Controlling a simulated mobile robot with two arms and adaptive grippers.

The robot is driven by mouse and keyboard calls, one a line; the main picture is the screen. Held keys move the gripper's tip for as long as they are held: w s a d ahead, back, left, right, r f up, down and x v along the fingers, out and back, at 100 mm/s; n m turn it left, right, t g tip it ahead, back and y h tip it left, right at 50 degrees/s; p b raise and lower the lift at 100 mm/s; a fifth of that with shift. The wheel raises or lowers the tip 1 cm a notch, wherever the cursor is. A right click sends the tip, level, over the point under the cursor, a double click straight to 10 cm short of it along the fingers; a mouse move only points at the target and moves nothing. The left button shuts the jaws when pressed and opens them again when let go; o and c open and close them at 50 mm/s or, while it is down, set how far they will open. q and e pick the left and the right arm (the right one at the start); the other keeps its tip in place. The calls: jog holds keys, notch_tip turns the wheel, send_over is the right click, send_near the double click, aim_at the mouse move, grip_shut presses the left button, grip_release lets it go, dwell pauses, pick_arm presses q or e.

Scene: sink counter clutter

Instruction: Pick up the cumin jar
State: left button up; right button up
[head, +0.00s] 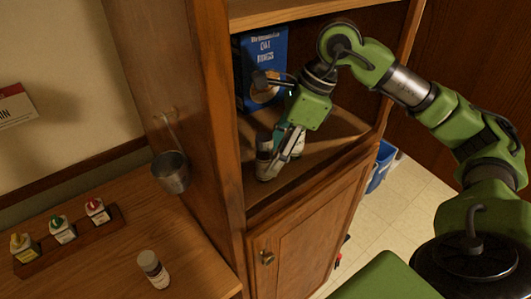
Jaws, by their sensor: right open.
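My right gripper (284,154) reaches down into the open cabinet and is open. Its fingers are close to a small white-and-grey jar (264,166) on the cabinet shelf (334,126). I cannot tell whether the fingers touch either one. A further white jar with a grey cap (153,270) stands upright on the wooden counter. The labels are too small to read, so I cannot tell which is the cumin jar. My left gripper is not in view.
A blue oat rings box (263,58) stands at the back of the shelf, near the gripper. Wooden cabinet sides (222,120) flank the opening. A metal cup (171,172) hangs outside. A wooden rack (72,240) holds small colour-capped bottles on the counter.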

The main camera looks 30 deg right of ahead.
jog(key=shift+w+a+f+p, duration=0.2)
jog(key=shift+w+a+p, duration=0.3)
jog(key=shift+w+a, duration=0.3)
jog(key=shift+w+a+f, duration=0.1)
jog(key=shift+f, duration=0.3)
jog(key=shift+s, duration=0.2)
jog(key=shift+w, duration=0.1)
jog(key=c, duration=1.3)
